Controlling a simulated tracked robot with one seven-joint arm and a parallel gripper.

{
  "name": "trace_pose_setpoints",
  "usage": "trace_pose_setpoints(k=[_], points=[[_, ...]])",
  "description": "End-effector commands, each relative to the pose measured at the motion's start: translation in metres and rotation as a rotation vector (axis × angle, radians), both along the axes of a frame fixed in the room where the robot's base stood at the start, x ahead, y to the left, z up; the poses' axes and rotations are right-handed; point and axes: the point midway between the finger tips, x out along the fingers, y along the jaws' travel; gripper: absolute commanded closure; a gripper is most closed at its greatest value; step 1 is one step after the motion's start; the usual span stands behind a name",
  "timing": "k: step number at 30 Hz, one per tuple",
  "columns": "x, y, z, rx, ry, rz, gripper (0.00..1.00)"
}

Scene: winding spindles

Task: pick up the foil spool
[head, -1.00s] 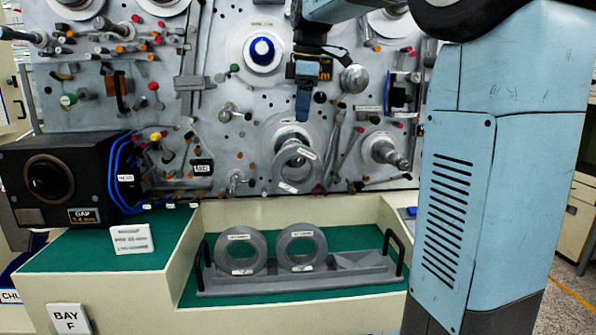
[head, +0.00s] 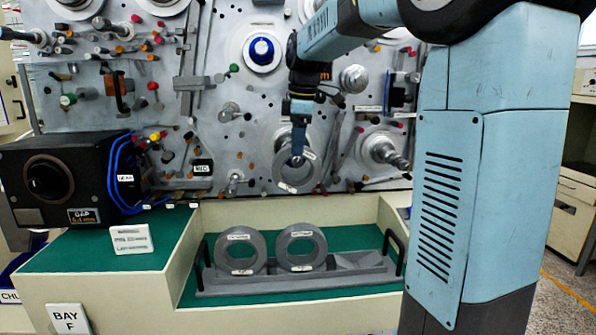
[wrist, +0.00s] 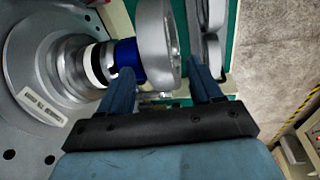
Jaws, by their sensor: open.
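A grey ring-shaped spool with white labels, which I take as the foil spool (head: 283,186), is at the end of the middle spindle on the machine panel. It also shows in the wrist view (wrist: 156,42), edge-on, beside the spindle's blue collar (wrist: 128,60). My gripper (head: 298,152) is at the spool's upper part in the head view. In the wrist view my gripper (wrist: 163,80) is open, with one finger on each side of the spool's near rim. Gaps are visible between rim and fingers. The left finger is close to the blue collar.
Two similar grey spools (head: 240,252) (head: 302,248) stand in a grey rack (head: 300,285) with black handles, on a green surface below. A black GAP box (head: 65,180) stands left. Other spindles (head: 385,152) and rollers stick out of the panel nearby.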

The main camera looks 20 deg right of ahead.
Motion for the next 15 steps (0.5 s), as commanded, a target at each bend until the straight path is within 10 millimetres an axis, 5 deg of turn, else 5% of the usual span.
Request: trace_pose_setpoints(k=[2,15], points=[[0.0000,0.0001,0.0002,0.000,0.000,0.000,0.35],[-0.0001,0.0003,0.0004,0.000,0.000,0.000,0.77]])
